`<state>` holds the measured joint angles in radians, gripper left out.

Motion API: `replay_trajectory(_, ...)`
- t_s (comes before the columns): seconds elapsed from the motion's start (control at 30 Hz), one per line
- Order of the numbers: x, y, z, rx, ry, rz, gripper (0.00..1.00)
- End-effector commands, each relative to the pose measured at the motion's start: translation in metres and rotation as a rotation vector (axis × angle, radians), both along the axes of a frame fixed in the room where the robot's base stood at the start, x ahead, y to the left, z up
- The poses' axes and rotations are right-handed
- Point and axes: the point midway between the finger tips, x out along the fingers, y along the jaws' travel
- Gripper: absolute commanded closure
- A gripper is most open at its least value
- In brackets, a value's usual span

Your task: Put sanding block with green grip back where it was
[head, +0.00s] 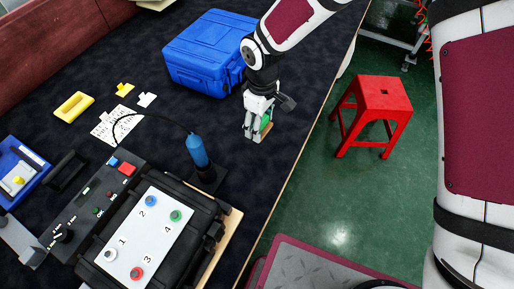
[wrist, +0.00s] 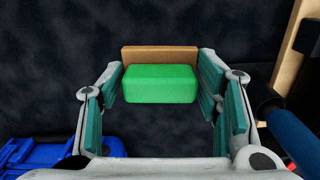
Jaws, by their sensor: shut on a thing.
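The sanding block has a bright green grip on a brown base. In the wrist view its green grip (wrist: 160,84) sits between the teal finger pads, with the brown base (wrist: 160,54) showing behind it. In the head view the block (head: 266,123) is a small patch of green and brown, mostly hidden by the fingers. My gripper (head: 256,132) is shut on the block and points down over the dark table, near its right edge. I cannot tell whether the block touches the tabletop.
A blue case (head: 207,60) stands just behind left of my gripper. A blue-handled tool (head: 197,150) stands upright in front left, with a black case (head: 150,240) bearing numbered buttons nearer. A red stool (head: 378,95) is on the floor to the right. Dark tabletop around my gripper is clear.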

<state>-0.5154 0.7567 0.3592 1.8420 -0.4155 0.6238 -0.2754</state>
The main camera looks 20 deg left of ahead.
Motion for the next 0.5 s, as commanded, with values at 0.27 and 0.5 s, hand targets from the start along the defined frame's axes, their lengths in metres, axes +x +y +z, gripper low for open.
replay_trajectory(0.27, -0.014, 0.017, -0.024, -0.006, -0.005, 0.095, 0.68)
replay_trajectory(0.5, -0.013, 0.018, -0.057, -0.003, -0.007, 0.092, 0.68)
